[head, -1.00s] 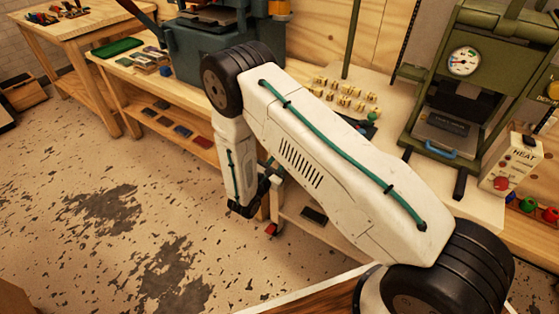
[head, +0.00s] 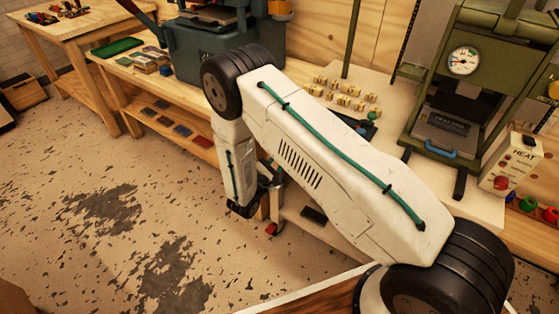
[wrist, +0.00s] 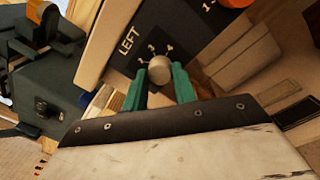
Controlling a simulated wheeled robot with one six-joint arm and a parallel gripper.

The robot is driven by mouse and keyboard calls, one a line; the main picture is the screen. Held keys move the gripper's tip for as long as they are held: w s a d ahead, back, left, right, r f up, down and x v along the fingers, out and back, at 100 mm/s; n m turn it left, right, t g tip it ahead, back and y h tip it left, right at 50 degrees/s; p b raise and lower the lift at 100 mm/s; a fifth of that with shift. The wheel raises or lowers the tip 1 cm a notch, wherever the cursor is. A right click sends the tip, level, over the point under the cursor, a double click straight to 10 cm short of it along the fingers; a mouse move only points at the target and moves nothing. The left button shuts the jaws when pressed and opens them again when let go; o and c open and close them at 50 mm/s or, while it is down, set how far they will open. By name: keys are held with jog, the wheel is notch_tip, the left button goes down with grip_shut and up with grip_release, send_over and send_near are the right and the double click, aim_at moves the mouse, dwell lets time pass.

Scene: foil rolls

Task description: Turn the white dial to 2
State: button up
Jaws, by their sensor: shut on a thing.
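The white dial (wrist: 159,70) is a small round knob on a dark panel (wrist: 185,22) in the wrist view. White numerals ring its far side and the word LEFT is printed to its left. A 3 and a 4 seem readable, but I cannot tell which mark the dial points to. My gripper (wrist: 160,82) is shut on the dial, with one green finger on each side of it. In the head view my arm hides the dial, and the gripper's fingertips cannot be made out.
The workbench carries a blue-grey press (head: 215,55), several small yellowish pieces (head: 345,95) and a green press with a gauge (head: 463,60). A white HEAT box (head: 511,160) with a red knob stands at the right. Open floor (head: 90,235) lies at the left.

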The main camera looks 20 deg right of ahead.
jog(key=o, duration=1)
jog(key=v, duration=0.8)
